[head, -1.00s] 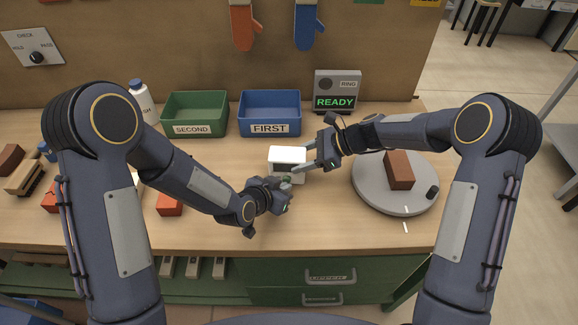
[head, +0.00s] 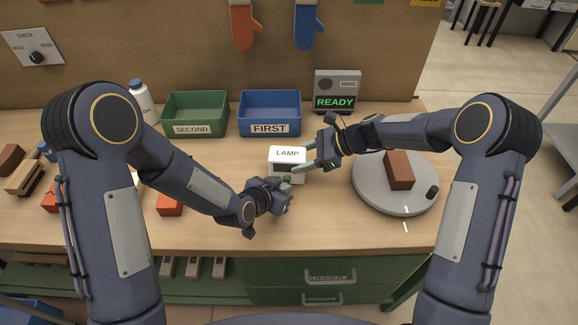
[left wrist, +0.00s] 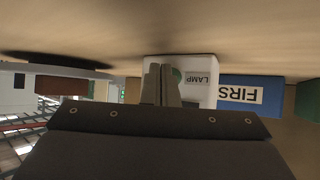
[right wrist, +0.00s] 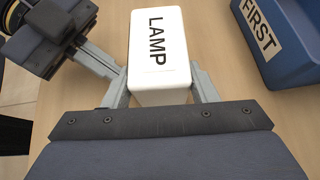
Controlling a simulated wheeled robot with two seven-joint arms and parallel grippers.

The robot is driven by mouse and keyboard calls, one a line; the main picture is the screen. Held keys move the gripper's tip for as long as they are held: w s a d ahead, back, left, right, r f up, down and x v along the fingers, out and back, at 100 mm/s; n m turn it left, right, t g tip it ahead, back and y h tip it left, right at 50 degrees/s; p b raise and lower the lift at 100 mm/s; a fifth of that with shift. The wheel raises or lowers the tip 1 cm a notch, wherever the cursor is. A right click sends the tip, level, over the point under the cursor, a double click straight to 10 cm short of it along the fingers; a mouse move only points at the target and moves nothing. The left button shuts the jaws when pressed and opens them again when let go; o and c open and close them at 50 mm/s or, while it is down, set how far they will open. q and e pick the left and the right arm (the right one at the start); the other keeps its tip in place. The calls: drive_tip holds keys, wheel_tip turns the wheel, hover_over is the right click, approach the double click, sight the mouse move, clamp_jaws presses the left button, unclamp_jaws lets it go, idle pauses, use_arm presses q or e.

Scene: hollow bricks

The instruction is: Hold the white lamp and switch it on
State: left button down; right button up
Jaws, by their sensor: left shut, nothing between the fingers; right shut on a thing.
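The white lamp (head: 287,154) is a small box on the table with LAMP lettered on its top. It also shows in the right wrist view (right wrist: 158,50). My right gripper (head: 308,158) is shut on the lamp, with one finger on each side. My left gripper (head: 285,184) is shut and empty at the lamp's near side. No glow shows on the lamp now.
Behind the lamp stand a blue FIRST bin (head: 270,112) and a green SECOND bin (head: 195,113). A READY display (head: 336,92) is at the back. A brown brick (head: 398,168) sits on a grey turntable (head: 370,193) at right. The table's front centre is clear.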

use_arm(q)
drive_tip(key=shift+s, duration=0.35)
drive_tip(key=shift+s+a, duration=0.15)
drive_tip(key=shift+s, duration=1.35)
drive_tip(key=shift+s+a, duration=0.1)
drive_tip(key=shift+s, duration=1.4)
use_arm(e)
drive_tip(key=o, duration=1)
drive_tip(key=v, duration=1.2)
